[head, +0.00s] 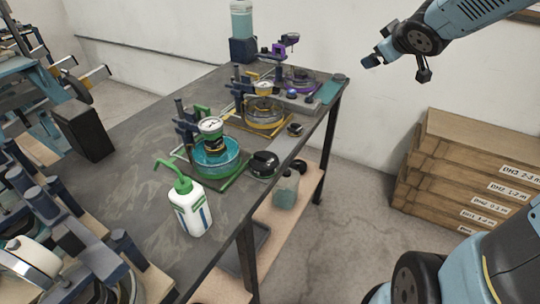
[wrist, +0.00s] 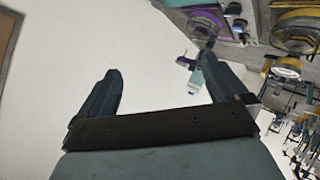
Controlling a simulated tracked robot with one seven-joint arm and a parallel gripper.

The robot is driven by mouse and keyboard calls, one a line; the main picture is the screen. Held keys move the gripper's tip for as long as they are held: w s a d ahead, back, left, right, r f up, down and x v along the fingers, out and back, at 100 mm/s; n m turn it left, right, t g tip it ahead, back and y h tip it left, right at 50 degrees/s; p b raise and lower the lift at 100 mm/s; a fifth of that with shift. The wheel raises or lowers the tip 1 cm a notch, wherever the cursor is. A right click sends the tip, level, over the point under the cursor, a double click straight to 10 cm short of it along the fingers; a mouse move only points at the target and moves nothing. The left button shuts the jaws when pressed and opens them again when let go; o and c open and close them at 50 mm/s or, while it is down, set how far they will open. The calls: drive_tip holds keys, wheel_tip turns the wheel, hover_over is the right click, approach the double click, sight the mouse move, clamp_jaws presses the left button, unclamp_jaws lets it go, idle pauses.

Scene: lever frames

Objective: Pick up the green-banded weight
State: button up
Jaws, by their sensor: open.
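The green frame stands with a dial gauge and a blue-green bowl (head: 216,160). My gripper (head: 397,69) is raised at the upper right, beyond the table's right edge and apart from everything. In the wrist view, its two fingers (wrist: 155,75) are spread with nothing between them.
The dark table (head: 135,140) also carries a yellow-trimmed frame (head: 262,115), a purple frame (head: 300,78), and a green-capped white bottle (head: 190,208) near the front edge. Stacked wooden boxes (head: 465,165) stand against the right wall. Floor between table and boxes is clear.

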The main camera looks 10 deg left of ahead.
drive_tip(key=w+a+f+n+g+y, duration=0.2)
drive_tip(key=w+a+f+n+y, duration=0.35)
drive_tip(key=a, duration=0.25)
drive_tip(key=s+a+f+n+g+y, duration=0.2)
drive_tip(key=a+f+g, duration=0.1)
drive_tip(key=f, duration=0.1)
drive_tip(key=s+a+f+n+g+y, duration=0.2)
drive_tip(key=s+a+f+g, duration=0.1)
drive_tip(key=f+g, duration=0.1)
drive_tip(key=s+a+f+n+g+y, duration=0.2)
drive_tip(key=a+f+n+g, duration=0.1)
drive_tip(key=a+f, duration=0.1)
drive_tip(key=shift+s+a+f+y, duration=0.1)
drive_tip(key=shift+s+f+y, duration=0.2)
drive_tip(key=shift+f, duration=0.15)
drive_tip(key=s+f+n+g, duration=0.3)
drive_tip(key=s+f+g, duration=0.1)
drive_tip(key=s+g, duration=0.35)
drive_tip(key=g, duration=0.2)
approach(261, 162)
drive_tip(key=x, duration=0.4)
drive_tip(key=shift+w+r+t, duration=0.1)
drive_tip(key=shift+w+t, duration=0.05)
drive_tip(key=shift+t, duration=0.1)
drive_tip(key=shift+x, duration=2.7)
drive_tip(key=c, duration=1.7)
